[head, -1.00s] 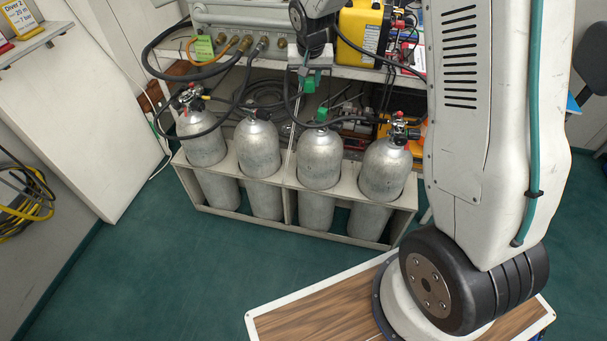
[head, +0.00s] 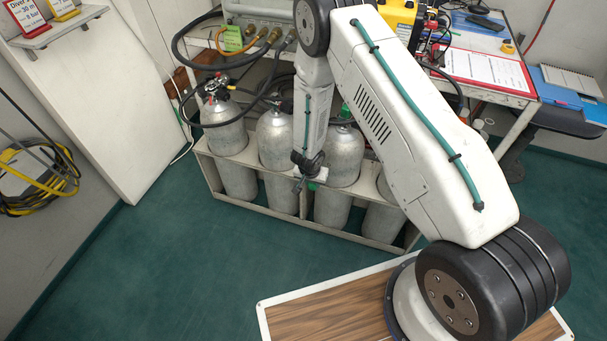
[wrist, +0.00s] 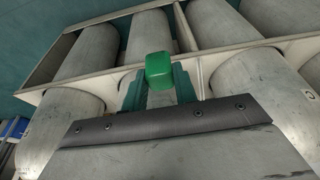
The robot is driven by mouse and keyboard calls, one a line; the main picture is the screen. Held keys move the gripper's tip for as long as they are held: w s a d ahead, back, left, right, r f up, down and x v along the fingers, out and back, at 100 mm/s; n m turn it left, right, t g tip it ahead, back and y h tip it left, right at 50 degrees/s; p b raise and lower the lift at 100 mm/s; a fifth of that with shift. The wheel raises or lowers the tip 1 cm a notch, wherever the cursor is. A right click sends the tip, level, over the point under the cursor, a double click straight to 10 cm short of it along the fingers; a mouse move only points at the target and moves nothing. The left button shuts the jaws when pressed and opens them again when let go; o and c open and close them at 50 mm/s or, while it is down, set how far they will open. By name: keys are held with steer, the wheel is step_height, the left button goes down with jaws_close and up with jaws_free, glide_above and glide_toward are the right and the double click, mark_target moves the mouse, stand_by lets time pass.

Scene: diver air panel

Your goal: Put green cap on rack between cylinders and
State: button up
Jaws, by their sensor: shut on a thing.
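My gripper (wrist: 159,88) is shut on a green cap (wrist: 158,70), which sticks out past the fingertips in the wrist view. In the head view my gripper (head: 308,184) is low in front of the rack (head: 262,213), near the upright between the two middle cylinders; only a sliver of green shows there. The wrist view shows the rack's pale rail (wrist: 250,43) and a divider behind the cap. I cannot tell whether the cap touches the rack. Grey cylinders stand in the rack, including the left one (head: 226,135) and one right of my forearm (head: 346,155). A green cap (head: 345,112) tops that right one.
Black hoses (head: 184,60) loop over the cylinder tops. A bench with a yellow case (head: 400,18) and a red-framed sheet (head: 487,68) stands behind. The green floor (head: 190,270) in front of the rack is clear. My arm hides the right cylinders partly.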

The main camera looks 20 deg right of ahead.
steer(key=w+f, duration=0.1)
steer(key=w, duration=0.3)
steer(key=w+f, duration=0.2)
steer(key=w, duration=0.3)
steer(key=w+f, duration=0.1)
steer(key=w, duration=0.3)
steer(key=shift+w+d+f, duration=0.15)
steer(key=shift+w+d, duration=0.05)
steer(key=shift+d, duration=0.05)
steer(key=shift+s+a+x, duration=0.15)
steer(key=shift+x, duration=0.7)
steer(key=shift+s+a+x, duration=0.1)
steer(key=shift+a+x, duration=0.05)
steer(key=shift+x, duration=0.7)
steer(key=shift+f, duration=0.25)
steer(key=o, duration=0.9)
steer(key=shift+o, duration=0.2)
steer(key=v, duration=1.2)
steer(key=shift+r, duration=0.2)
